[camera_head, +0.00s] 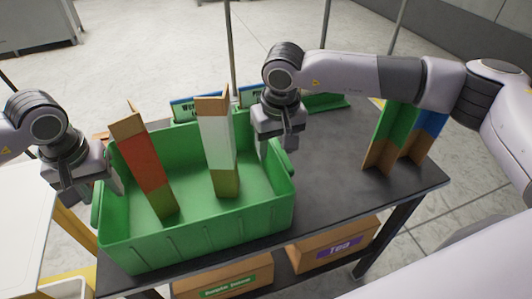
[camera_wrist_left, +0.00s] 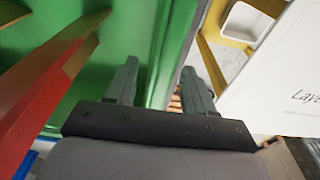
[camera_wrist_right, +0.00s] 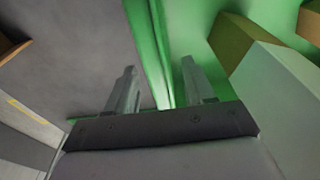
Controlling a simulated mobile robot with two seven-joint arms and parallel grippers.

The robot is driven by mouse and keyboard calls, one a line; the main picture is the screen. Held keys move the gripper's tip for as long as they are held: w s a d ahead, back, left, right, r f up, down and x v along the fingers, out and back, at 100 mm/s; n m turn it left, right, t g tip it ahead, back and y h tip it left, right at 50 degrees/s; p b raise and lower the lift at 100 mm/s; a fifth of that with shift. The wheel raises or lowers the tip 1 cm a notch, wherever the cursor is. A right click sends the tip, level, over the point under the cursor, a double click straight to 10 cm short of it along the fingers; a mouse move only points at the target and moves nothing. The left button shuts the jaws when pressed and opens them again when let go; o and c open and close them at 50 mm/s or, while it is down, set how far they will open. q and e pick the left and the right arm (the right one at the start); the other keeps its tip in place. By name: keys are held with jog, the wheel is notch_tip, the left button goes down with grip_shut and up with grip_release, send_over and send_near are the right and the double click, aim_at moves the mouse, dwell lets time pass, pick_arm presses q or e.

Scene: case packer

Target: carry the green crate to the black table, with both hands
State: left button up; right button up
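The green crate (camera_head: 200,232) stands on the left part of the black table (camera_head: 335,160). It holds a tall red box (camera_head: 143,160) and a tall white box (camera_head: 217,140), both with brown cardboard ends. My left gripper (camera_head: 105,187) is at the crate's left wall; in the left wrist view its fingers (camera_wrist_left: 160,90) are apart on either side of the wall. My right gripper (camera_head: 277,145) is at the right wall; in the right wrist view its fingers (camera_wrist_right: 160,85) are apart, with the wall (camera_wrist_right: 150,40) between them. Gaps show beside the fingers in both wrist views.
Upright green and blue panels (camera_head: 400,130) stand at the table's right end. Signs (camera_head: 195,110) stand behind the crate. Cardboard boxes (camera_head: 333,243) sit on the shelf below. A white surface (camera_head: 22,215) lies left of the crate. The table's middle right is clear.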

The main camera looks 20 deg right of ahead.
jog(key=shift+r, duration=0.1)
pick_arm(q)
notch_tip(320, 180, up, 12)
jog(key=s, duration=0.1)
jog(key=shift+s, duration=0.25)
pick_arm(e)
notch_tip(320, 180, up, 12)
jog(key=s, duration=0.1)
jog(key=shift+s, duration=0.25)
pick_arm(q)
jog(key=shift+s+f, duration=0.1)
pick_arm(e)
jog(key=shift+s+f, duration=0.1)
jog(key=shift+f, duration=0.1)
